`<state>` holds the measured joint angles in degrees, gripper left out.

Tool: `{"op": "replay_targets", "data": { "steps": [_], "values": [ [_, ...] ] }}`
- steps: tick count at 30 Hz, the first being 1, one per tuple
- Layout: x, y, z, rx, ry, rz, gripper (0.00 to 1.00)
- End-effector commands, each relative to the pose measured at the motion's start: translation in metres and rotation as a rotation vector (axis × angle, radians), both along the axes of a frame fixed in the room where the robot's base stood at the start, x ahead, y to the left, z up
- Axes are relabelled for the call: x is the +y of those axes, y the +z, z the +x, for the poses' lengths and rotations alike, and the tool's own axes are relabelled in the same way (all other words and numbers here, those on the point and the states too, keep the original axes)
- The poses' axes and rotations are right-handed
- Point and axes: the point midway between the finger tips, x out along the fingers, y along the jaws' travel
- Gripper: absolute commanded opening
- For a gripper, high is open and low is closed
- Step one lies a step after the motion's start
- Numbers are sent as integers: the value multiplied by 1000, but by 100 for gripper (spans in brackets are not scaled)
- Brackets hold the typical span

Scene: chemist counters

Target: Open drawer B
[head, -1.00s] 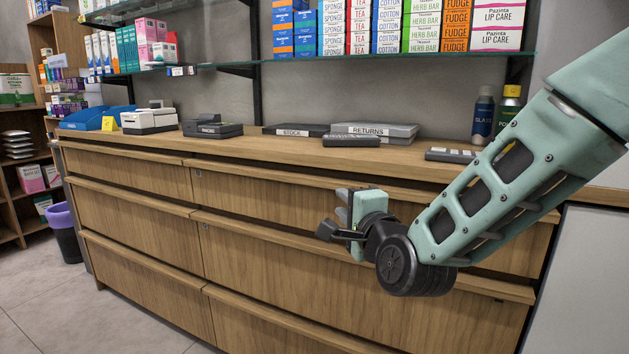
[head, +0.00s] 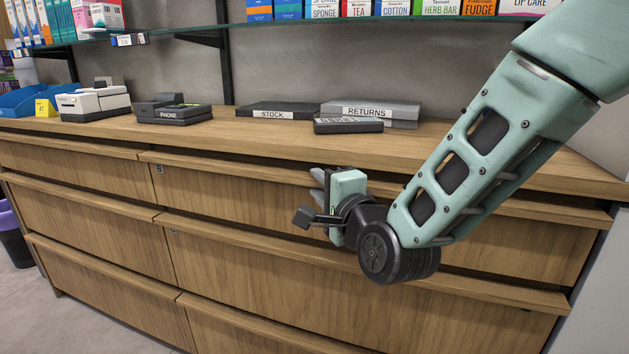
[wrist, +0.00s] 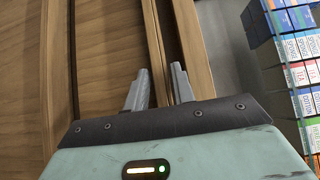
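The wooden counter has two columns of drawers, all looking shut. In the right column, the top drawer (head: 240,190), the middle drawer (head: 240,268) and the bottom drawer (head: 225,330) each have a lip along the top edge. My gripper (head: 318,180) is in front of the top right drawer. In the wrist view my gripper (wrist: 160,82) is open, its two fingers apart and empty, over the drawer lip (wrist: 154,45) and the dark gap beside it.
The countertop (head: 240,137) carries a phone (head: 173,112), a stock box (head: 280,110), a returns box (head: 372,112) and a white printer (head: 93,102). A glass shelf (head: 270,25) with boxes is above. A purple-lined bin (head: 8,220) stands at the left.

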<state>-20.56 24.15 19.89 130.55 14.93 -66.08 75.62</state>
Motion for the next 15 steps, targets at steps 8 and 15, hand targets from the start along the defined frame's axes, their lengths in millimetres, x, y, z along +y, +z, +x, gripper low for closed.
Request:
{"op": "replay_targets", "data": {
  "steps": [8,15],
  "values": [
    [0,0,0,0,0,0,17],
    [0,0,0,0,0,0,0]
  ]
}}
